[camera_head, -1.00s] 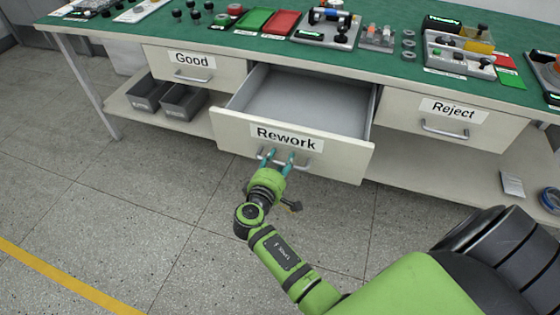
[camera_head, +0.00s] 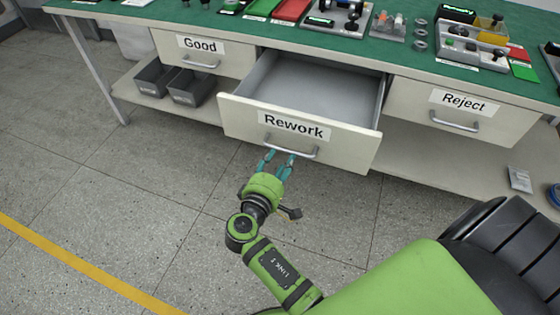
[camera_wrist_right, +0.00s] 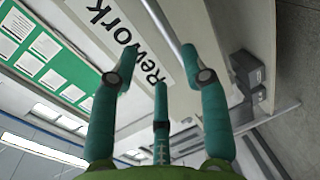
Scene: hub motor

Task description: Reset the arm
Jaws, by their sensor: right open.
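My right gripper (camera_head: 277,163) is open and empty, just below and in front of the handle (camera_head: 291,147) of the "Rework" drawer. In the right wrist view my right gripper (camera_wrist_right: 160,80) shows its teal fingers spread, with the drawer front (camera_wrist_right: 170,45) and the metal handle (camera_wrist_right: 162,25) beyond them. The Rework drawer (camera_head: 350,149) is pulled open, and its grey inside looks empty. My left gripper is not in view.
The green-topped workbench (camera_head: 350,57) bears trays and parts along its top. The "Good" drawer (camera_head: 226,60) and "Reject" drawer (camera_head: 497,122) are shut. Grey bins (camera_head: 190,88) stand on the lower shelf. The floor (camera_head: 130,190) in front is clear.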

